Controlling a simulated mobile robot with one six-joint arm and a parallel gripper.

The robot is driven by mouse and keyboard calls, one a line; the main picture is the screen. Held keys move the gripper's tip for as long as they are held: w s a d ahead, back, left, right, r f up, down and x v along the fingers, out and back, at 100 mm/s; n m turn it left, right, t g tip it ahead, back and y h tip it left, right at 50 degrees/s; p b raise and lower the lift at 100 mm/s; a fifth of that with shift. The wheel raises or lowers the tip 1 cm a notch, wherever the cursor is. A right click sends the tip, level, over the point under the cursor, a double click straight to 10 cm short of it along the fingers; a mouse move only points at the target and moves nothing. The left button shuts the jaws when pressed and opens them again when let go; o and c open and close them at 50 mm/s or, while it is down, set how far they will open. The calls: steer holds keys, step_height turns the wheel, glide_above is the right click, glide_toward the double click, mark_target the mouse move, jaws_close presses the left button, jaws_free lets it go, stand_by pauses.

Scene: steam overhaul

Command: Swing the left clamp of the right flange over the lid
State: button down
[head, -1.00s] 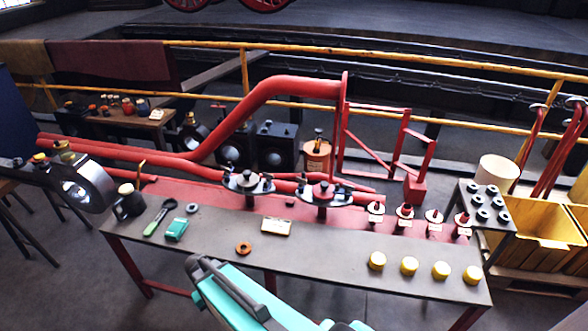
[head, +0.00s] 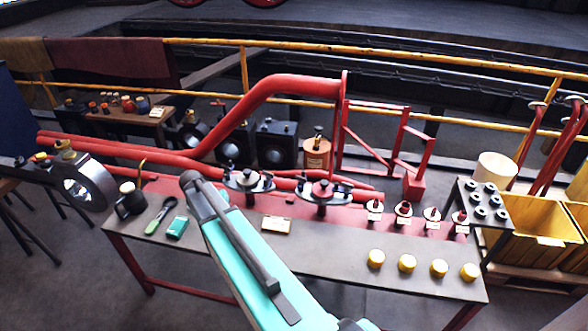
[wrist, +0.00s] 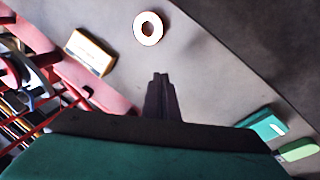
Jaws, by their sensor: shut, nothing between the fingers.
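The right flange (head: 322,197) stands on the workbench in the head view, with a reddish lid on top and dark clamps around it. Its left clamp (head: 303,187) is a small dark piece at the left side; whether it lies over the lid is too small to tell. The left flange (head: 248,183) stands close beside it. My gripper (wrist: 160,78) shows in the wrist view, shut and empty above the bench top. In the head view my arm hides it. Part of a flange (wrist: 42,65) shows at the wrist view's left edge, apart from the fingers.
Several yellow caps (head: 407,263) line the bench's front right. Red pipes (head: 200,150) run behind the flanges.

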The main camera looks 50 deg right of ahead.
steer(key=w+d+r+m+g+h, duration=0.1)
steer(key=d+r+m, duration=0.1)
steer(key=d+r, duration=0.3)
steer(key=w+d+r+m+h, duration=0.1)
steer(key=d+r, duration=0.4)
steer(key=d, duration=0.8)
steer(key=w+d+r+m+g+h, duration=0.1)
steer(key=w+d+r+m, duration=0.1)
steer(key=d+r+m, duration=0.3)
steer(key=d, duration=0.3)
steer(key=shift+w+d+g, duration=0.15)
steer(key=shift+d+g, duration=0.15)
steer(key=shift+d, duration=0.1)
steer(key=s+d+f+p, duration=0.3)
steer(key=s+d+f, duration=0.3)
steer(key=f, duration=0.2)
steer(key=shift+s+d, duration=0.25)
steer(key=shift+d, duration=0.1)
